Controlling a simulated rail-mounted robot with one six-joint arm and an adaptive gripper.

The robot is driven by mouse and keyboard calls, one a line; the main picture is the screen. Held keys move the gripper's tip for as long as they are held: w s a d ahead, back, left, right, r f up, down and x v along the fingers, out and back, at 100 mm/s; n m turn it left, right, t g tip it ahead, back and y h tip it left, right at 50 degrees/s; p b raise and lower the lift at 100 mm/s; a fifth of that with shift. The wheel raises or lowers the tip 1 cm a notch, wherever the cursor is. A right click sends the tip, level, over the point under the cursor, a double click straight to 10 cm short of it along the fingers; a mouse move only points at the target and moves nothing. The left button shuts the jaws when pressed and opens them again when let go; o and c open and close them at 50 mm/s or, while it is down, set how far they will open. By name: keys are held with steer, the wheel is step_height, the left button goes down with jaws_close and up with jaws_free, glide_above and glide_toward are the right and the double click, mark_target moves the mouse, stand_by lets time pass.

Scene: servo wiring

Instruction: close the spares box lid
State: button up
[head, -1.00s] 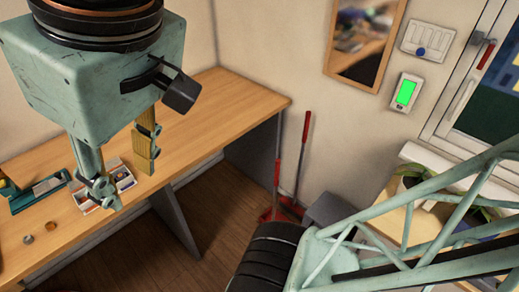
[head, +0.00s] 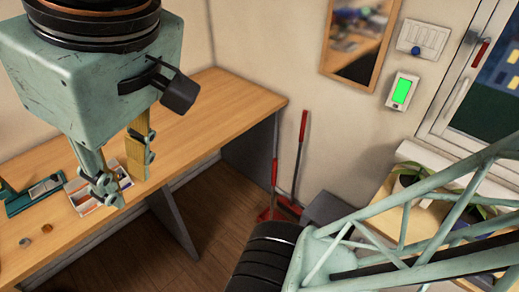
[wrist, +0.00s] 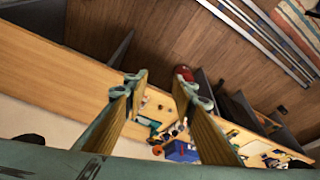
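A small white box with compartments and coloured contents (head: 82,196), which looks like the spares box, sits on the wooden bench in the head view. My gripper (head: 122,176) hangs above it, and its near finger covers part of the box. I cannot make out the lid or how it stands. The gripper's two fingers are apart with nothing between them. In the wrist view the gripper (wrist: 163,84) also shows a clear gap. I cannot tell whether a finger touches the box.
A teal tray (head: 22,204) lies left of the box. Two small round parts (head: 47,229) lie in front of it. The bench top (head: 205,112) is clear to the right. In the wrist view a blue container (wrist: 182,152) stands among clutter.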

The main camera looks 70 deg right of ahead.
steer(key=shift+w+r, duration=0.3)
steer(key=shift+w, duration=0.25)
jaws_close()
steer(key=w+d+r+m+g+p, duration=0.1)
steer(key=w+d+r, duration=0.1)
steer(key=w, duration=0.8)
steer(key=w+d+r+g, duration=0.1)
steer(key=w+r, duration=0.1)
steer(key=w, duration=0.7)
steer(key=w+d+r+m+g+p, duration=0.1)
steer(key=w+d+r, duration=0.1)
steer(key=w, duration=0.8)
steer(key=w+d+f+g, duration=0.1)
steer(key=w+d+f, duration=0.25)
steer(key=w, duration=0.55)
steer(key=w+d+f, duration=0.2)
steer(key=w+f, duration=0.2)
steer(key=w, duration=0.5)
steer(key=w+d+f+g, duration=0.1)
steer(key=w+d+f, duration=0.2)
steer(key=w+f, duration=0.3)
steer(key=w+d+f+m+p, duration=0.1)
steer(key=w+d+f, duration=0.3)
steer(key=f, duration=0.8)
steer(key=w+d+f+m+g+y+p, duration=0.1)
steer(key=w+d+f, duration=0.2)
steer(key=w+f, duration=0.5)
steer(key=shift+w+d+f+g, duration=0.3)
steer(key=shift+w+d+f, duration=0.1)
steer(key=shift+f, duration=0.5)
